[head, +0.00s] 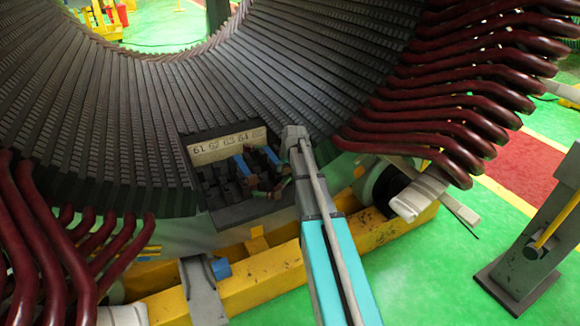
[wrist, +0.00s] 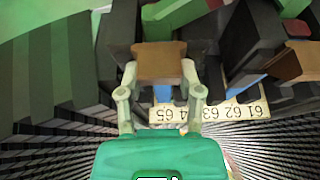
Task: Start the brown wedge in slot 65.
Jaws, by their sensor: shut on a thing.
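My gripper (wrist: 159,75) is shut on the brown wedge (wrist: 160,62), with one finger on each side of it in the wrist view. The wedge's far end meets dark blocks at the slot mouths; I cannot tell whether it is inside a slot. The label strip (wrist: 235,113) reads 61 to 65, and the 65 mark lies just below the held wedge in the wrist view. In the head view my gripper (head: 294,140) is at the right end of the label strip (head: 228,146), whose 65 is hard to read. The held wedge is not clear there.
The stator core (head: 130,110) curves behind. Blue, brown and green pieces (head: 262,175) stick out below the strip. Dark red coil ends (head: 470,110) crowd the right, and more (head: 50,240) the lower left. A yellow beam (head: 250,278) runs below.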

